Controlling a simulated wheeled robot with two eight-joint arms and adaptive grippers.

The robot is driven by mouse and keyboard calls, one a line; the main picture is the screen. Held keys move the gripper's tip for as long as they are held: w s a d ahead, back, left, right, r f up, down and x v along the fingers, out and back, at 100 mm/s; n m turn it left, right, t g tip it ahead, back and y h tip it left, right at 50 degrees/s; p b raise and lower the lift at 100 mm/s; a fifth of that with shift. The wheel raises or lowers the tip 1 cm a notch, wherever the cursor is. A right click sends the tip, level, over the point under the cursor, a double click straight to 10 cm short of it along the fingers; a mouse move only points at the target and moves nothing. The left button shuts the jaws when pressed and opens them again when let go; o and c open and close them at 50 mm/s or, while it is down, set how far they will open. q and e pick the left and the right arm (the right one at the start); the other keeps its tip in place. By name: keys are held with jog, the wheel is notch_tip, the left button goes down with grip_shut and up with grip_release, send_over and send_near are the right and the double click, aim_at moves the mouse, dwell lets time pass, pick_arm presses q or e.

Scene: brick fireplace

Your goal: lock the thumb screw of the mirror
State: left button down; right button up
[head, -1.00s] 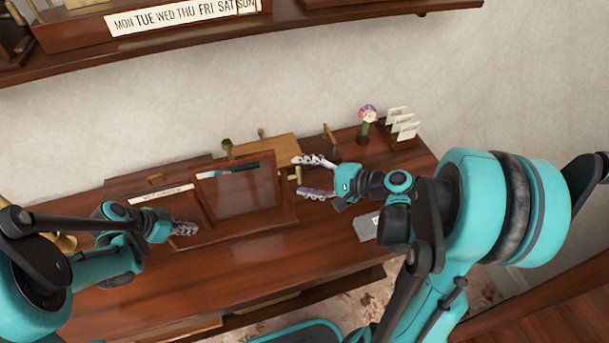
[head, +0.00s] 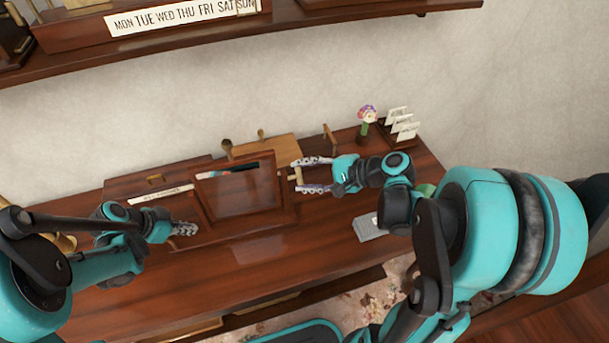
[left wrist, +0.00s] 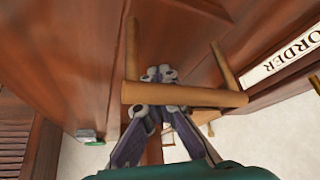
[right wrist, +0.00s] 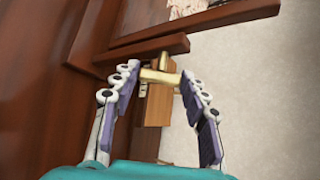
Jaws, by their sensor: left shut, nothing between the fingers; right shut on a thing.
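The mirror (head: 238,192) stands tilted in a dark wooden frame on the desk. Its brass thumb screw (head: 297,174) sticks out at the right side of the frame; the right wrist view shows it as a pale brass T-shaped piece (right wrist: 160,77). My right gripper (head: 308,175) reaches in from the right, its fingertips shut on the thumb screw from both sides. My left gripper (head: 190,229) is shut and empty, low at the left of the mirror. In the left wrist view its fingertips (left wrist: 158,74) touch each other, with a wooden bar (left wrist: 190,96) crossing in front of the fingers.
A grey card-like object (head: 368,228) lies on the desk (head: 150,265) below my right arm. A flower (head: 367,120) and a card holder (head: 400,125) stand at the back right. A shelf (head: 300,27) runs along the wall above. The desk front is mostly clear.

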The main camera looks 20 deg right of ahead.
jog(key=shift+w+r+m+g+h, duration=0.1)
jog(key=shift+w+m+g+h, duration=0.1)
jog(key=shift+m+g, duration=1.25)
jog(key=shift+w+m+g+h, duration=0.15)
jog(key=shift+m+g, duration=0.5)
jog(key=shift+g, duration=1.6)
jog(key=o, duration=1.2)
jog(key=v, duration=1.2)
